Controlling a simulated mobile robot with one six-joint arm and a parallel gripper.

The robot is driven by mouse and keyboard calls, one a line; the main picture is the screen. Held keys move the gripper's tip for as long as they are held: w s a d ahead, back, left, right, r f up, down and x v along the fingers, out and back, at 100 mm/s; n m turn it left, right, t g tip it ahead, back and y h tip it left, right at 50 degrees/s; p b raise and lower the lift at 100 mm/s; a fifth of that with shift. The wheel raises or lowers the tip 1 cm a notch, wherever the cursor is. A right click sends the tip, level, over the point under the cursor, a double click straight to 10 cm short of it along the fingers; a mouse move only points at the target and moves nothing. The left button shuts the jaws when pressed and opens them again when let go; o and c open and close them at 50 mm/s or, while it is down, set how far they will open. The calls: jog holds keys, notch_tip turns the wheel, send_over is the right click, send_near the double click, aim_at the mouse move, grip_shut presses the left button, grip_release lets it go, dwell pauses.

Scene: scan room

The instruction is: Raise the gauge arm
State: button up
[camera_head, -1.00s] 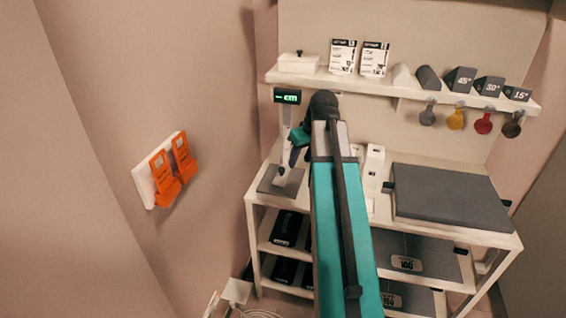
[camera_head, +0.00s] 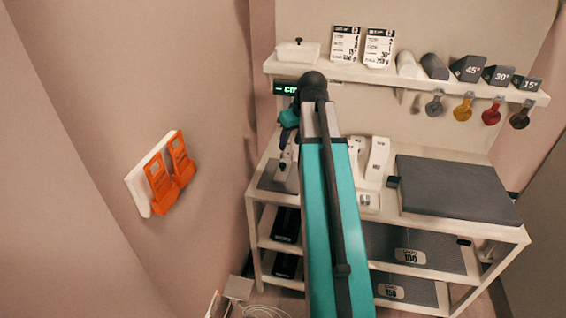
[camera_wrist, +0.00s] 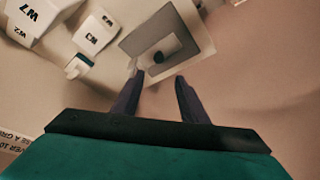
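The gauge stands at the left of the white bench, its dark display (camera_head: 286,87) lit with green "cm" and partly covered by my arm. Its dark base plate (camera_head: 268,180) lies on the bench top. In the wrist view a grey square plate (camera_wrist: 136,42) shows with a paler square and a dark round knob (camera_wrist: 158,57) on it. I cannot tell which part is the gauge arm; my arm hides much of the post.
White blocks marked W7 (camera_wrist: 35,14) and W3 (camera_wrist: 94,35) stand beside the plate. A grey pad (camera_head: 455,188) covers the bench's right. The shelf (camera_head: 420,86) above holds cards, rollers and wedges, with tags hanging below. An orange holder (camera_head: 170,172) is on the left wall.

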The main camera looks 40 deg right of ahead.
aim_at(283, 164)
jog(key=shift+d+f, duration=0.1)
jog(key=shift+p+x, duration=0.95)
jog(key=shift+x, duration=5.75)
